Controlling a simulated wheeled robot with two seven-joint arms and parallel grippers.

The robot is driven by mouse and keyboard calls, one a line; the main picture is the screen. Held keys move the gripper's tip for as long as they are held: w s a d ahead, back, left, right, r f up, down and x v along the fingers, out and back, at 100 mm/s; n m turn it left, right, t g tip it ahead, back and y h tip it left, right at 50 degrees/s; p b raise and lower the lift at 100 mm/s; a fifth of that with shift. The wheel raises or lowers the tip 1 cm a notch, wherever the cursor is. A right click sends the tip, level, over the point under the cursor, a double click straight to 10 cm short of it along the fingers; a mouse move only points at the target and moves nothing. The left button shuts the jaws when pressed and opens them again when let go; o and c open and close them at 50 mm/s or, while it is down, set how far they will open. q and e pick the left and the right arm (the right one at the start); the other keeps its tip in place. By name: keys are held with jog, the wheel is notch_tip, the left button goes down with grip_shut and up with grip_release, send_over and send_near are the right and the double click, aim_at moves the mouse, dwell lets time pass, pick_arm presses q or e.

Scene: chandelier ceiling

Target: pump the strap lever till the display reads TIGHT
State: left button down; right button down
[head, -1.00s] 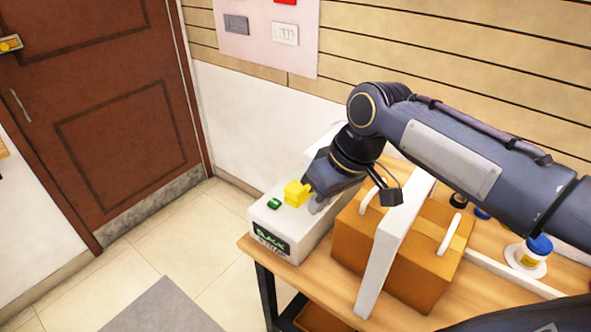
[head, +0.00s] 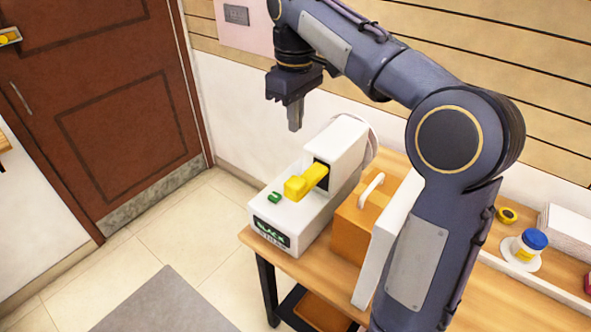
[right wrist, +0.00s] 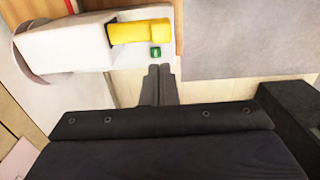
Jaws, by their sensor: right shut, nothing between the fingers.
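The white strap machine (head: 318,218) stands on the table's left end. Its yellow lever (head: 307,181) sticks out from the dark slot of the raised housing and lies low over the top. It also shows in the right wrist view (right wrist: 139,31). The display (head: 271,232) on the front shows green letters that look like SLACK, with a smaller line below too blurred to read. My right gripper (head: 295,127) is shut and empty, above and behind the lever, apart from it. Its fingers show in the right wrist view (right wrist: 160,72). My left gripper is not seen.
A green button (head: 274,197) sits beside the lever's tip.

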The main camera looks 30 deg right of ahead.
aim_at(296, 181)
notch_tip(296, 181, down, 14)
jog(key=shift+b, duration=0.4)
dwell(0.3)
